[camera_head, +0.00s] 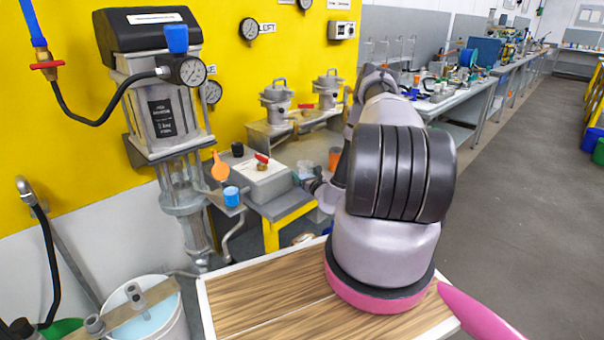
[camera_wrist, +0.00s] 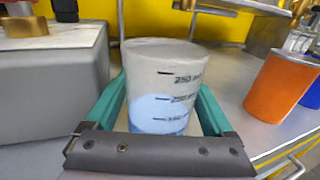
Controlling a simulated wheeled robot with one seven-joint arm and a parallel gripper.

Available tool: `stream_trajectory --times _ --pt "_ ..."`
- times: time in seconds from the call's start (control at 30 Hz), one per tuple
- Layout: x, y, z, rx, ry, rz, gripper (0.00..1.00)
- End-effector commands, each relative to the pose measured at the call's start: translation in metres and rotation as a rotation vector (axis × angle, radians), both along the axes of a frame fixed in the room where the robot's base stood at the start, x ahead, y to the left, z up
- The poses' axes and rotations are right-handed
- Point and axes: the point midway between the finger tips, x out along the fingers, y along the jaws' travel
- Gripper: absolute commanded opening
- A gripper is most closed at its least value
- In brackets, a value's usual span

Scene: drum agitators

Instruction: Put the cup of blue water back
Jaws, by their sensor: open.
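The cup of blue water (camera_wrist: 160,65) is a clear, tapered measuring cup with dark volume marks. Blue liquid shows in its lower part. It stands upright on a grey surface (camera_wrist: 235,125) in the wrist view. My gripper (camera_wrist: 162,100) has its teal fingers on either side of the cup, open. I cannot tell whether the fingers touch its sides. The cup's base is hidden behind the dark gripper bar. In the head view my arm hides most of my gripper and the cup.
A grey box (camera_wrist: 52,85) stands close left of the cup. An orange cup (camera_wrist: 283,85) stands to the right, with a blue object (camera_wrist: 312,90) beside it. Behind is a yellow wall (camera_head: 110,160). The drum agitator (camera_head: 165,115) stands at left, above a white bucket (camera_head: 165,318).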

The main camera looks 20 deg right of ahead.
Motion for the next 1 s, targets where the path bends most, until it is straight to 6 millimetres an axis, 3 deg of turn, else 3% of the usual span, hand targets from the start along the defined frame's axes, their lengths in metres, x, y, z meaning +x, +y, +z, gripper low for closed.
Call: stream_trajectory --times 0.17,0.4,0.6,0.87,1.0 --pt "-0.024 -0.001 0.0 0.002 0.003 -0.001 0.87" --pt "-0.077 -0.004 0.0 0.004 0.003 -0.004 0.87" --pt "-0.109 -0.005 0.0 0.002 0.002 -0.003 0.87" --pt "-0.12 -0.004 0.001 0.0 0.0 0.0 0.87" --pt "-0.11 0.003 0.022 -0.016 -0.03 0.061 0.87"
